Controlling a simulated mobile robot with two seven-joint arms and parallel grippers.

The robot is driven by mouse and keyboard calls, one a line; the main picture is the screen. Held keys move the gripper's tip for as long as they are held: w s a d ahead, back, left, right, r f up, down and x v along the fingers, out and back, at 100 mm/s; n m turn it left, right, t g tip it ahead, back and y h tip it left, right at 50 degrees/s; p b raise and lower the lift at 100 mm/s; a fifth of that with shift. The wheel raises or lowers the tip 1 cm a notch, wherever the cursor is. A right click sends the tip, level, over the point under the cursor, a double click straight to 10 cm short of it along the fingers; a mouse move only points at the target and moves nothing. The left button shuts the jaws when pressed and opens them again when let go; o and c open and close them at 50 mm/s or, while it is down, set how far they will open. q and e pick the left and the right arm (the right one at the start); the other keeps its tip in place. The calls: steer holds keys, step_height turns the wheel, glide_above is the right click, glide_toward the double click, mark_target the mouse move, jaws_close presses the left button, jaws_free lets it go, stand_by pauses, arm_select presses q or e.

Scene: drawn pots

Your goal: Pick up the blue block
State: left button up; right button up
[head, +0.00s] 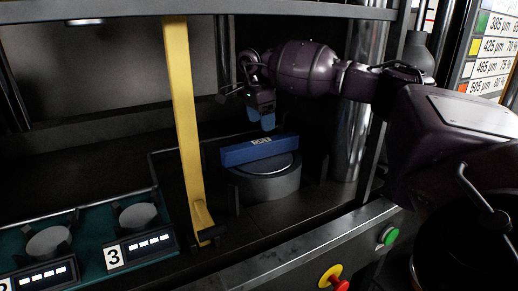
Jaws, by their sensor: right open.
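The blue block (245,152) is a long bar with a small white label on its top. It lies across a round grey pedestal (268,181) in the middle of the head view. My right gripper (266,121) points down just above the block's right half, with its blue-grey fingertips close to the block's top. It is open with nothing held in it. I cannot tell whether the fingertips touch the block. My left gripper is not in view.
A yellow upright bar (184,110) stands left of the block. A teal panel (90,240) with round holders and numbered displays lies at the lower left. A grey front ledge (300,250) carries a green button (389,235) and a red knob (331,275). A metal column (352,130) stands right of the pedestal.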

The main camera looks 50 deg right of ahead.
mark_target(261, 141)
steer(key=shift+w+d+f+b, duration=0.1)
steer(key=shift+d+f+b, duration=0.1)
steer(key=shift+f, duration=1.75)
steer(key=shift+w+d+f+b, duration=0.1)
steer(key=shift+d+f+b, duration=0.05)
steer(key=shift+f, duration=1.75)
jaws_close()
steer(key=shift+r, duration=0.2)
